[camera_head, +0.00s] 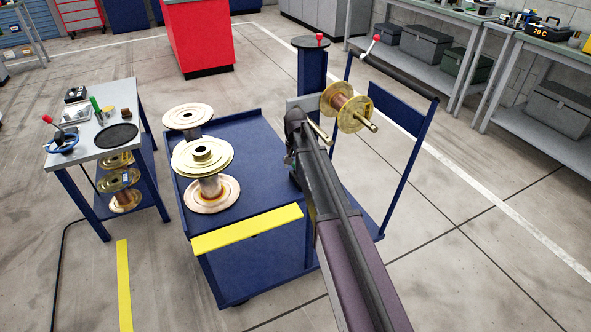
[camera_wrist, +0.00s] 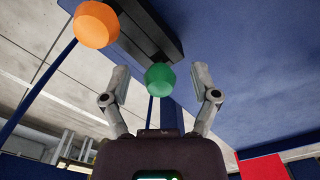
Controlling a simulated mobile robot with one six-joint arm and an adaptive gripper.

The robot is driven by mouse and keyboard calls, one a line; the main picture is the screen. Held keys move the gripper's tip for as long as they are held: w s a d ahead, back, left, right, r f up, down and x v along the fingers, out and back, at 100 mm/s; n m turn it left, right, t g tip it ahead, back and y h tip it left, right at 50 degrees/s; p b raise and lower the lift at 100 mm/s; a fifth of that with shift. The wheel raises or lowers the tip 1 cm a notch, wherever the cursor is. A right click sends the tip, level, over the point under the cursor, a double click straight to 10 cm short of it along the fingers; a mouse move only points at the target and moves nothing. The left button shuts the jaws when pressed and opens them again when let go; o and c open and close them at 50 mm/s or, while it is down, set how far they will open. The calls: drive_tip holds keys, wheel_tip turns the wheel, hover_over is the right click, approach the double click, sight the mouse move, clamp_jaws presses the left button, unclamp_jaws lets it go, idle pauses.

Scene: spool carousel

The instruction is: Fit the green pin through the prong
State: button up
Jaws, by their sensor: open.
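In the wrist view the green pin (camera_wrist: 160,79) shows as a faceted green head below a dark block. It lies between the two fingers of my open gripper (camera_wrist: 160,92), with a visible gap on each side. Whether the fingers are level with it in depth I cannot tell. In the head view my arm hides the green pin and most of my gripper. A brass prong (camera_head: 369,126) sticks out through a copper-wound spool (camera_head: 346,108) on the blue stand. Another bare prong (camera_head: 319,132) shows just left of it, beside my arm.
An orange head (camera_wrist: 97,25) is up and left of the green one. Brass-flanged spools (camera_head: 203,156) stand on the blue cart (camera_head: 253,165) with a yellow edge. A side table (camera_head: 85,146) is at the left, a red cabinet (camera_head: 200,38) behind. Open floor lies right.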

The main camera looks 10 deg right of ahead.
idle(0.5)
clamp_jaws()
drive_tip(key=shift+r, duration=0.15)
wheel_tip(320, 180, up, 10)
drive_tip(key=p, duration=1)
idle(1.0)
